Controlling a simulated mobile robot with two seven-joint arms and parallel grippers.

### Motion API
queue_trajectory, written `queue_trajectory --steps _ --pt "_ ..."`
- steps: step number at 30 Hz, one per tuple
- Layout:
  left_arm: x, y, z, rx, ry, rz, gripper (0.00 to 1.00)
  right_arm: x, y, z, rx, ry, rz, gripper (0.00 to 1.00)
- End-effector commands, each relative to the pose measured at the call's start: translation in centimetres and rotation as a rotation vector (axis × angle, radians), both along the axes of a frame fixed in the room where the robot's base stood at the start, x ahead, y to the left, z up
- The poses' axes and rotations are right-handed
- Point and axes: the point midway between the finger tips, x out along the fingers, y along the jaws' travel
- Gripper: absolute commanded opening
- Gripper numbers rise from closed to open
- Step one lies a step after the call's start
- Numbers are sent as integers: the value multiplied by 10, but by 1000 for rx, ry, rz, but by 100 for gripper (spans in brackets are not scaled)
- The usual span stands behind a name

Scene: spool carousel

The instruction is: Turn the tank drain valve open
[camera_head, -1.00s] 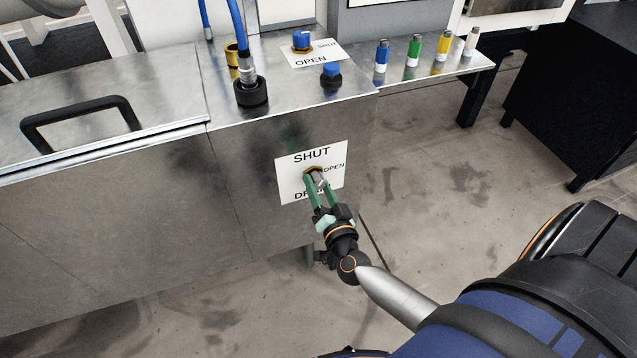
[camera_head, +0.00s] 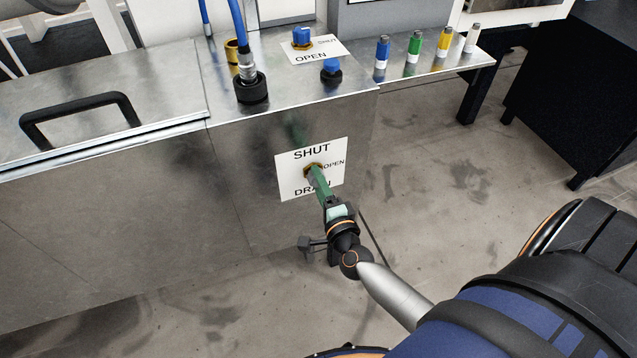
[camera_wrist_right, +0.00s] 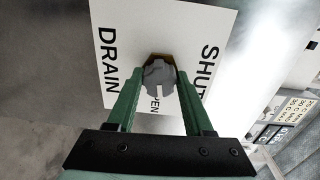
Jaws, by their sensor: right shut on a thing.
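The drain valve (camera_head: 312,169) sits on the front of the metal tank (camera_head: 190,200), on a white plate (camera_head: 289,184) lettered SHUT, OPEN and DRAIN. In the wrist view its brass-coloured fitting and grey handle (camera_wrist_right: 158,76) show between the fingers. My right gripper (camera_head: 317,178) has its green fingers around the handle and is shut on it. In the wrist view the gripper (camera_wrist_right: 158,95) looks straight at the plate (camera_wrist_right: 125,40), which appears turned on its side. The fingers partly hide the handle in the head view. My left gripper is not in view.
On the tank top are a blue-handled valve (camera_head: 302,38) with a SHUT/OPEN plate, a blue knob (camera_head: 331,70), a blue hose (camera_head: 240,40) and a black handle (camera_head: 80,118). Several coloured bottles (camera_head: 414,48) stand on a side shelf.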

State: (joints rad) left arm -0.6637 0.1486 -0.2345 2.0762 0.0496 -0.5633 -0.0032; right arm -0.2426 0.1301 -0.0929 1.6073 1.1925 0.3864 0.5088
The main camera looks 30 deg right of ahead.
Motion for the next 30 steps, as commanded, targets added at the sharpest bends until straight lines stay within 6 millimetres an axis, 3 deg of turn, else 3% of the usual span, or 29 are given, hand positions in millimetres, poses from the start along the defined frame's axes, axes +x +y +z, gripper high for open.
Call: queue_trajectory --steps 10,28,29,30 --pt "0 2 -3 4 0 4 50 -1 1 -1 156 -34 1 0" --pt "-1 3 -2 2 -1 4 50 -1 1 -1 190 -43 0 0" --pt "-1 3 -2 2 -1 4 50 -1 1 -1 190 -43 0 55" --pt "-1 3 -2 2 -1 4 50 -1 1 -1 190 -43 0 60"
